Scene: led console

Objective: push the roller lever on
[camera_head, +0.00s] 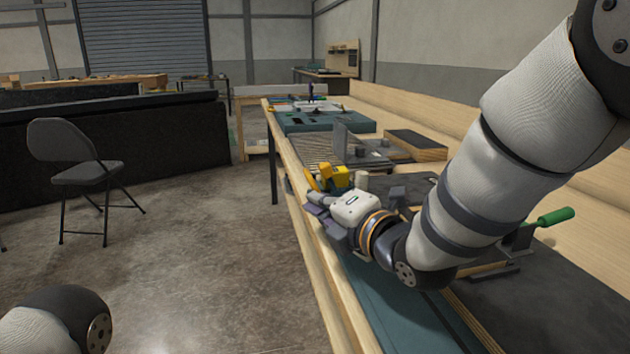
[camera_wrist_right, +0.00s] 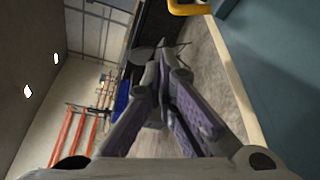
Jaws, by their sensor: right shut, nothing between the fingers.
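My right gripper (camera_head: 314,203) is shut and empty over the front edge of the workbench. It also shows in the right wrist view (camera_wrist_right: 165,72), with its purple-padded fingers coming together at the tips. A yellow device (camera_head: 336,177) stands on the bench just beyond the gripper and is partly covered by it. A yellow part (camera_wrist_right: 188,5) is also cut off at the top of the right wrist view. I cannot make out the roller lever for certain, nor its position. My left gripper is out of view; only part of my left arm shows.
A green-handled clamp (camera_head: 550,219) stands on the bench to the right, behind my right arm. A grey ribbed plate (camera_head: 322,150) and a teal panel (camera_head: 300,124) lie farther along the bench. A folding chair (camera_head: 78,165) stands on the open floor at left.

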